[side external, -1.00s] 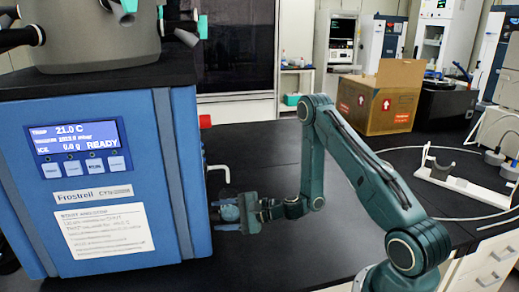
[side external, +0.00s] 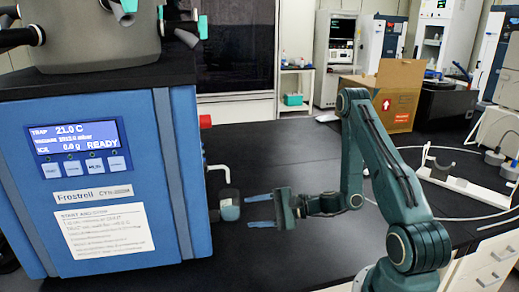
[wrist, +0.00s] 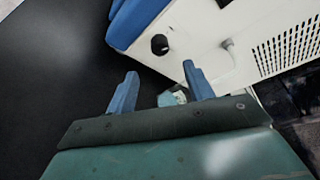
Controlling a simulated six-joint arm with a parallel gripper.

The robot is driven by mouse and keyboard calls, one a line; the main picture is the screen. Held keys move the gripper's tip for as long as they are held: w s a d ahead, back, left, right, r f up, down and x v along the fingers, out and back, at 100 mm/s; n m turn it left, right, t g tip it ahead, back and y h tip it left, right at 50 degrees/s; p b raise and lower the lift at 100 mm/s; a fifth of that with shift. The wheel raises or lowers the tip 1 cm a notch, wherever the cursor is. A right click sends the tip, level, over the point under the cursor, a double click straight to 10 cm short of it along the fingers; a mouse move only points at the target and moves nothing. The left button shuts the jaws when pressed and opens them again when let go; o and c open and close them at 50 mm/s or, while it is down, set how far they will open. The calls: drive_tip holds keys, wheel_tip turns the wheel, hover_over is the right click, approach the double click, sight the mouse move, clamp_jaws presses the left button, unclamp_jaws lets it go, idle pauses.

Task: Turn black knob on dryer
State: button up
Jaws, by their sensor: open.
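The dryer (side external: 95,200) stands at the left with its blue front and lit display. The black knob (wrist: 159,44) sticks out of its pale side panel in the wrist view. In the side view a dark part (side external: 214,216) low on that side looks like the same knob, partly hidden by a teal-grey fitting (side external: 229,203). My gripper (side external: 249,211) is open and empty to the right of it, apart from the knob, fingers pointing at the dryer. In the wrist view my gripper (wrist: 160,70) has the knob beyond and between its fingertips. The knob's rotation cannot be read.
A white bent pipe (side external: 220,170) and a red part (side external: 205,121) stick out of the dryer's side. A cardboard box (side external: 400,100) and a white stand (side external: 465,185) are on the black bench (side external: 280,150) to the right. The bench behind my gripper is clear.

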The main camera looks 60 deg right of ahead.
sight(214, 216)
drive_tip(key=shift+v, duration=1.85)
drive_tip(key=shift+w, duration=0.1)
drive_tip(key=shift+w+d+r+m+g+y, duration=0.4)
drive_tip(key=shift+m+g, duration=0.2)
drive_tip(key=shift+m, duration=0.45)
drive_tip(key=shift+w+d+r+m+g+y, duration=0.25)
drive_tip(key=shift+w+d+r+m+g, duration=0.3)
drive_tip(key=shift+m, duration=0.55)
drive_tip(key=shift+w+d+r+m+g+y, duration=0.35)
drive_tip(key=shift+m+g, duration=0.3)
drive_tip(key=shift+m, duration=0.4)
drive_tip(key=shift+d, duration=0.1)
drive_tip(key=x, duration=1.3)
drive_tip(key=shift+w+a+f, duration=0.15)
drive_tip(key=shift+a, duration=0.1)
